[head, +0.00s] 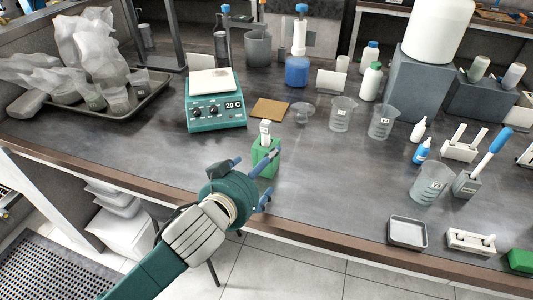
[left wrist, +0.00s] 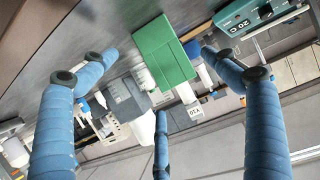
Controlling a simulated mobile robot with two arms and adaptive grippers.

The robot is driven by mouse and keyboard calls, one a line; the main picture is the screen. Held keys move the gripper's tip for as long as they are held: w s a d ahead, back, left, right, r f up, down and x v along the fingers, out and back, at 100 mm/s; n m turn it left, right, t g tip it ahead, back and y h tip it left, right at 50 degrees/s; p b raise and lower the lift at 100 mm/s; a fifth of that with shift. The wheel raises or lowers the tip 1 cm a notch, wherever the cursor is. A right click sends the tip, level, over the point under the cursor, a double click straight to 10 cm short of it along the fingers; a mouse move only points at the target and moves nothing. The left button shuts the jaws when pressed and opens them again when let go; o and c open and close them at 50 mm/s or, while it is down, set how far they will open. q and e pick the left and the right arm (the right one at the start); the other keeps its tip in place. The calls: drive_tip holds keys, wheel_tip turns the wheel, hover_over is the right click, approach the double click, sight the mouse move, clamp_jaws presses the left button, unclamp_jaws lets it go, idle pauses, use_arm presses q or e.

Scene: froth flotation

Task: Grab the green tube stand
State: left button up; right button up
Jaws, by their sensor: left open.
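The green tube stand (head: 265,158) stands upright on the dark bench near its front edge, with a small white-capped item in its top. My left gripper (head: 268,176) is open at the near side of the stand, over the front edge, with its fingers spread toward it. In the left wrist view the green stand (left wrist: 163,50) lies between the tips of the spread blue fingers (left wrist: 163,74). I cannot tell whether any finger touches it. The gripper hides part of the stand's lower left. My right gripper is not in view.
A teal hotplate (head: 214,108) reading 20 C stands behind left, with a brown square pad (head: 269,110) behind the stand. Beakers (head: 341,114) and bottles stand to the right. A grey tray (head: 407,233) and another green object (head: 521,260) lie front right. Bench beside the stand is clear.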

use_arm(q)
drive_tip(key=shift+r+p+x, duration=0.2)
drive_tip(key=shift+p+x, duration=0.1)
drive_tip(key=shift+x, duration=1.3)
drive_tip(key=shift+r+p+x, duration=0.2)
drive_tip(key=shift+p+x, duration=0.1)
drive_tip(key=shift+x, duration=1.25)
drive_tip(key=shift+w, duration=0.1)
drive_tip(key=c, duration=1.3)
